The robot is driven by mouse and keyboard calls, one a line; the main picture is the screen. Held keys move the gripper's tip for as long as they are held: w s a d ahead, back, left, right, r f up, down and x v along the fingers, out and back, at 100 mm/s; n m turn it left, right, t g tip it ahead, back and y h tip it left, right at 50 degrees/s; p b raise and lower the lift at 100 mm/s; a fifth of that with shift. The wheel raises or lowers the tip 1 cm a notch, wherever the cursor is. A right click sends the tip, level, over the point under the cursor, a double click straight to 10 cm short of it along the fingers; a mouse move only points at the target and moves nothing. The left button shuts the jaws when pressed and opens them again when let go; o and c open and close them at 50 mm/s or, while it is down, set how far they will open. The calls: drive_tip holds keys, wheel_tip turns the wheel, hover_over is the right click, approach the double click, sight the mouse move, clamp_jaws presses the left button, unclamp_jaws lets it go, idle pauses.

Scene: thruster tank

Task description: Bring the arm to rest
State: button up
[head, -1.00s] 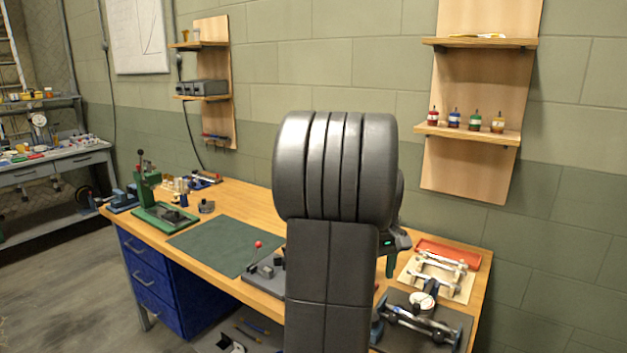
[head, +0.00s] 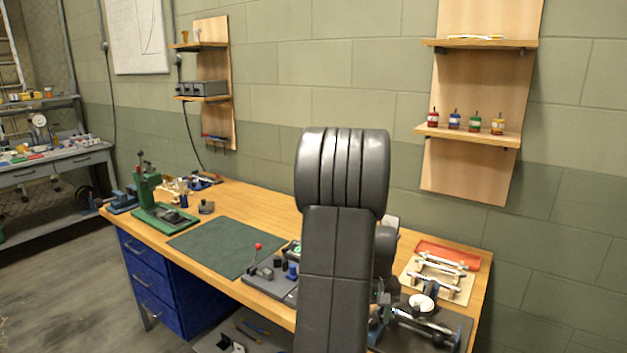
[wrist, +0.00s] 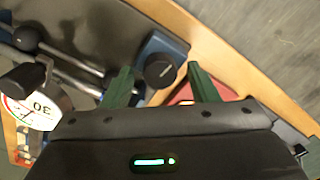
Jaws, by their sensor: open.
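My arm (head: 340,250) stands in front of the bench in the head view, its rounded joint high and its dark link hiding part of the bench. My gripper (wrist: 158,69) shows in the wrist view with two green fingers spread apart and nothing between them. It is above the bench's edge, over a black knob on a blue block (wrist: 163,62). In the head view the gripper is mostly hidden behind my arm.
The wooden bench (head: 232,192) carries a green mat (head: 225,247), a green press (head: 150,195), a red-knobbed fixture (head: 262,272) and a dial-gauge stand (head: 422,303). A wall shelf (head: 470,134) holds small bottles. Open floor (head: 60,290) lies at the left.

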drive_tip(key=m, duration=0.4)
drive_tip(key=m+p, duration=0.1)
drive_tip(key=m, duration=0.3)
drive_tip(key=m+p, duration=0.1)
drive_tip(key=m, duration=0.3)
drive_tip(key=shift+m, duration=0.4)
drive_tip(key=shift+m+p, duration=0.45)
drive_tip(key=shift+m, duration=1.45)
drive_tip(key=shift+s, duration=0.1)
